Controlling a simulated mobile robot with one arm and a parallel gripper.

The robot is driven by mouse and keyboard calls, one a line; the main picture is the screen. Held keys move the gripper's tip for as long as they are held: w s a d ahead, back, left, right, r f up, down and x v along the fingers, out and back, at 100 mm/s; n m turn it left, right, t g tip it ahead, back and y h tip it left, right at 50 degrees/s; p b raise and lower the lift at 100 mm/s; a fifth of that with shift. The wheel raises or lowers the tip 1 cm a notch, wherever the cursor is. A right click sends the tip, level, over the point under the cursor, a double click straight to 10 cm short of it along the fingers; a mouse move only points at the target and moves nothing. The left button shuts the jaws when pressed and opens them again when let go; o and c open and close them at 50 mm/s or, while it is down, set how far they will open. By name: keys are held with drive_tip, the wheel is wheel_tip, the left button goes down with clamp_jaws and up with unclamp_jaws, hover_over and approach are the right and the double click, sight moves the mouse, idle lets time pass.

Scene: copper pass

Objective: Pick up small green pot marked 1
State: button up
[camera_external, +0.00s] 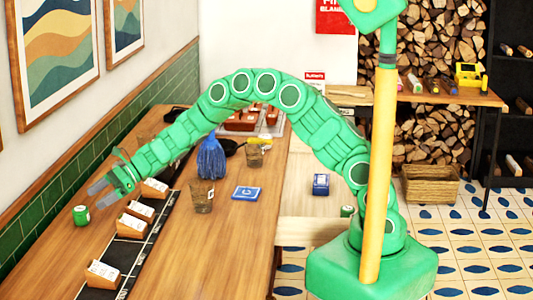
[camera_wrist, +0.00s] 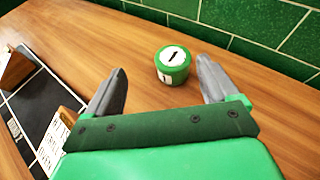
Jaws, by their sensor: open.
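The small green pot marked 1 (camera_wrist: 173,66) stands upright on the wooden counter, with a white label on its lid and another on its side. In the external view the pot (camera_external: 81,215) is near the counter's wall side, at the left. My gripper (camera_wrist: 160,88) is open and empty, its two grey fingers spread wide. In the wrist view the pot shows beyond the fingertips, between them but nearer the right finger. In the external view my gripper (camera_external: 92,196) hangs above the counter, close to the pot.
A black strip (camera_external: 128,250) with several wooden card holders (camera_external: 103,274) runs along the counter. The green tiled wall (camera_wrist: 260,22) rises behind the pot. A glass (camera_external: 202,196), a blue tassel-like thing (camera_external: 211,160) and a blue square (camera_external: 246,193) are farther right. The counter around the pot is clear.

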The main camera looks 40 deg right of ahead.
sight(77, 214)
drive_tip(key=f, duration=0.1)
drive_tip(key=w+a+f+m, duration=0.1)
drive_tip(key=shift+w+f+t, duration=0.25)
drive_tip(key=shift+f+t, duration=0.1)
drive_tip(key=shift+t, duration=0.05)
drive_tip(key=shift+x, duration=3.8)
drive_tip(key=shift+f, duration=0.1)
drive_tip(key=c, duration=1.1)
drive_tip(key=shift+c, duration=0.2)
